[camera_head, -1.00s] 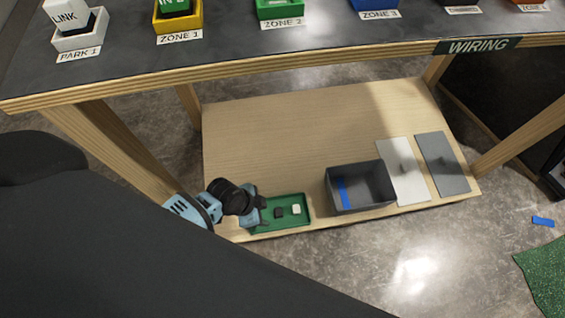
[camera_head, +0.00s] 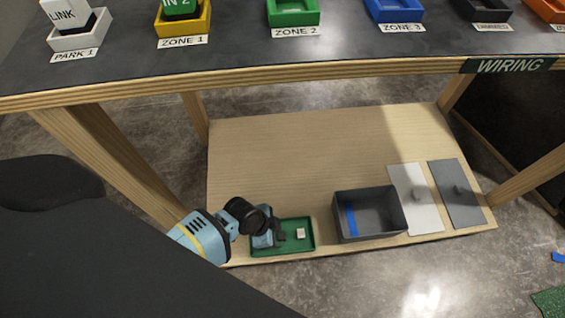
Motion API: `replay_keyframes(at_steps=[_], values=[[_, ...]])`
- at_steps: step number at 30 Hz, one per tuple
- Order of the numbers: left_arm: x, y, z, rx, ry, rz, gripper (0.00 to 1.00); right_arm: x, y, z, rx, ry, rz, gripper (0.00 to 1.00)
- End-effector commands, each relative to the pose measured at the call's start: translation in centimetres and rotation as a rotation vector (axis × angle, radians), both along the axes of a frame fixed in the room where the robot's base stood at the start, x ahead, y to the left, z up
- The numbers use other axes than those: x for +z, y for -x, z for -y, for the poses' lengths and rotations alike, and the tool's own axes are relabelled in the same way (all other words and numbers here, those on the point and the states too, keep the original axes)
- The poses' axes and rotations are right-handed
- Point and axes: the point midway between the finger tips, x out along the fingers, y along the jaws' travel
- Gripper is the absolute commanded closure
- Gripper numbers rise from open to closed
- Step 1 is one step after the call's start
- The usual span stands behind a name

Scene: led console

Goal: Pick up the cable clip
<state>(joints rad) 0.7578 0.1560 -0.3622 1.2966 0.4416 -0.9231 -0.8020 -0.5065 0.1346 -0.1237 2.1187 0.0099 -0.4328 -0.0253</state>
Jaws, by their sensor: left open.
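A shallow green tray (camera_head: 285,251) lies on the lower wooden shelf near its front edge. A small white piece (camera_head: 300,233) sits in the tray's right part. My left gripper (camera_head: 281,236) is over the tray's left and middle part, pointing right and down, and its jaws are open. A small dark piece sits at or between its fingertips; it blends with the dark fingers, so I cannot tell whether they touch. Which small piece is the cable clip cannot be told at this size. My right gripper is out of view.
A grey open bin (camera_head: 372,232) with a blue strip inside stands right of the tray. A white panel (camera_head: 417,204) and a grey panel (camera_head: 456,200) lie beyond it. The tabletop (camera_head: 230,65) overhangs the shelf; a wooden leg (camera_head: 125,160) stands close to my left arm.

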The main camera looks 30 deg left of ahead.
Motion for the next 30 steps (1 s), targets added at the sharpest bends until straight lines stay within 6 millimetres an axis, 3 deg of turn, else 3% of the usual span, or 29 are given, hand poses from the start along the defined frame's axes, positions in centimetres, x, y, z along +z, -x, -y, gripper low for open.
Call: replay_keyframes(at_steps=[3,6,14,24,30], values=[[-2.0,-0.4,0.7,0.001,0.003,-0.004,0.47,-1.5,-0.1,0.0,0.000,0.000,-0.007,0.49],[-2.7,-0.7,0.9,0.001,0.001,-0.003,0.47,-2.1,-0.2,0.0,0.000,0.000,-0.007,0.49],[-2.6,-0.8,1.0,0.000,0.000,0.001,0.49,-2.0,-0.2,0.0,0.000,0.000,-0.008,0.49],[-2.7,-0.8,1.0,0.000,0.001,0.001,0.93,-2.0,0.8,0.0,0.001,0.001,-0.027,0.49],[-2.7,-0.8,1.0,0.000,0.000,0.000,0.95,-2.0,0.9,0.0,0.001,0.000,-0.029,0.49]])
